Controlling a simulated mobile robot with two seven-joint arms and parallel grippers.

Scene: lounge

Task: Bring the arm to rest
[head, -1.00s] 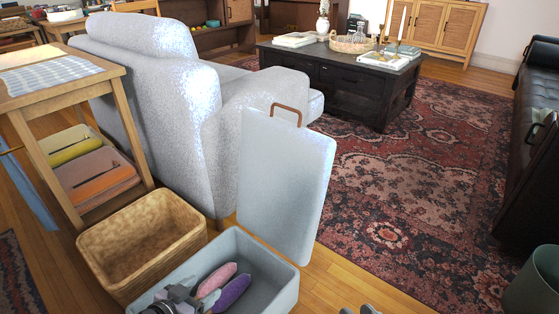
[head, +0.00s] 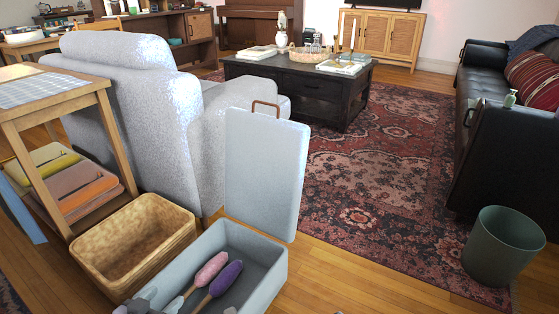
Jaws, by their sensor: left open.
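My left gripper (head: 146,301) shows only in part at the bottom edge of the head view. It is open, at the left front end of a grey-blue open box (head: 275,272). A pink brush-like thing (head: 210,268) and a purple one (head: 227,277) lie in the box, to the right of the gripper and apart from its visible part. The rest of my left arm is cut off by the frame. My right gripper cannot be made out.
A wicker basket (head: 135,240) stands left of the box. A pale upright lid (head: 262,170) with a brown handle rises behind it. A side table (head: 50,100), a grey armchair (head: 150,110) and a green bin (head: 500,245) stand around. The rug (head: 370,180) is mostly clear.

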